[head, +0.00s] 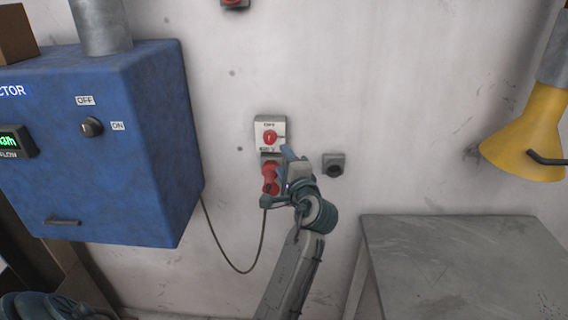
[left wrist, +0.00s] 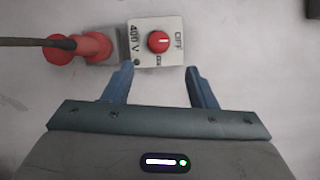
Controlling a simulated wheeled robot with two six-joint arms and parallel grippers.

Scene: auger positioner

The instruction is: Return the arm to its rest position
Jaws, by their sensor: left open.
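My left gripper (head: 287,158) is in front of the wall in the head view, just below and right of a white switch box (head: 262,125) with a red rotary knob (head: 269,137). In the left wrist view my left gripper (left wrist: 159,76) is open, with its two blue fingers apart and nothing between them. The switch box (left wrist: 140,55) and red knob (left wrist: 158,41) lie beyond the fingertips; I see no contact with the knob. A red plug (head: 269,172) with a cable sits in the socket below the switch box, partly behind my arm.
A blue cabinet (head: 150,140) with an OFF/ON knob (head: 91,127) stands to the left. A small grey wall box (head: 333,164) is right of my gripper. A grey table (head: 460,260) and a yellow hood (head: 528,140) are at the right. A black cable (head: 237,270) hangs along the wall.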

